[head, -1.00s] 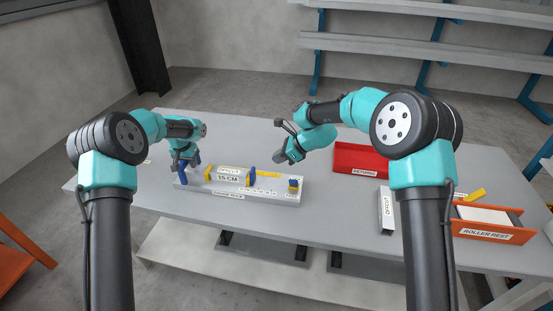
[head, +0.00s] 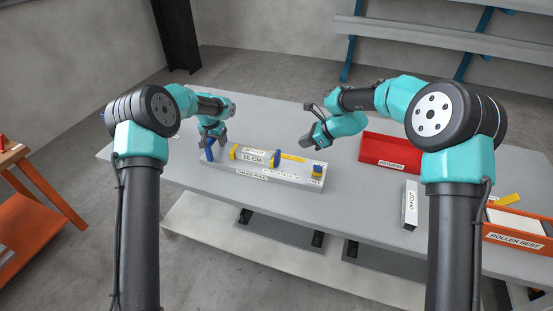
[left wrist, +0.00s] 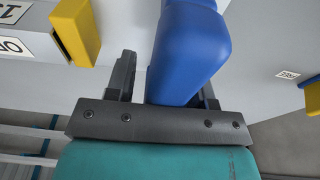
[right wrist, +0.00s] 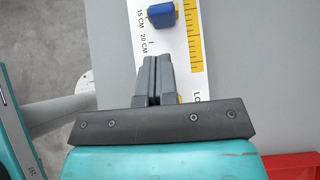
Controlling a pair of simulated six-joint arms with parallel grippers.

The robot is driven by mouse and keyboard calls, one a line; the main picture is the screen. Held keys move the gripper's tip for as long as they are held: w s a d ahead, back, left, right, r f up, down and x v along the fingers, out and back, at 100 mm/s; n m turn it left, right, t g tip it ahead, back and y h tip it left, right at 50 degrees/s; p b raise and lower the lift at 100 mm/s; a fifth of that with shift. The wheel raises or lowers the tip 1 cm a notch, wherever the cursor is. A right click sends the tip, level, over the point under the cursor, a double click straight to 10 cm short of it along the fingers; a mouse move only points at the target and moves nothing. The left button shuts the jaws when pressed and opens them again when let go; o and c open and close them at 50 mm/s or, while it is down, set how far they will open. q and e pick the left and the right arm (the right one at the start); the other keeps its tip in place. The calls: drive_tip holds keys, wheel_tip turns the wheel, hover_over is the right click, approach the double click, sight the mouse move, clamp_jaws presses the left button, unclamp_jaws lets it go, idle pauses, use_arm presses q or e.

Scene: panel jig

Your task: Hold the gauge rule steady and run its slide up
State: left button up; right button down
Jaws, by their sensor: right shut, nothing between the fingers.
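The gauge rule (head: 290,180), a long pale bar, lies on the table. A white block (head: 257,151) marked OFFCUT and 15 CM sits between a yellow stop (head: 233,151) and the slide (head: 273,158). The slide shows a blue block (right wrist: 161,15) in the right wrist view, near the 15 CM mark. A blue and yellow knob (head: 318,169) stands at the right end. My left gripper (head: 214,145) has its fingers around the blue handle (left wrist: 188,50), with a gap at the left finger. My right gripper (right wrist: 158,62) is shut and empty above the rule.
A red RETURNS tray (head: 390,152) stands behind the rule's right end. A loose OFFCUT block (head: 410,208) and an orange ROLLER REST (head: 515,238) are to the right. The table between the rule and the loose block is clear.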

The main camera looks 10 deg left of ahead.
use_arm(q)
drive_tip(key=shift+o, duration=0.7)
drive_tip(key=shift+f, duration=0.15)
drive_tip(key=r, duration=0.4)
drive_tip(key=s+r, duration=0.1)
drive_tip(key=r, duration=0.7)
drive_tip(key=shift+s+a+r, duration=0.1)
drive_tip(key=shift+s+a, duration=0.05)
drive_tip(key=shift+s, duration=0.25)
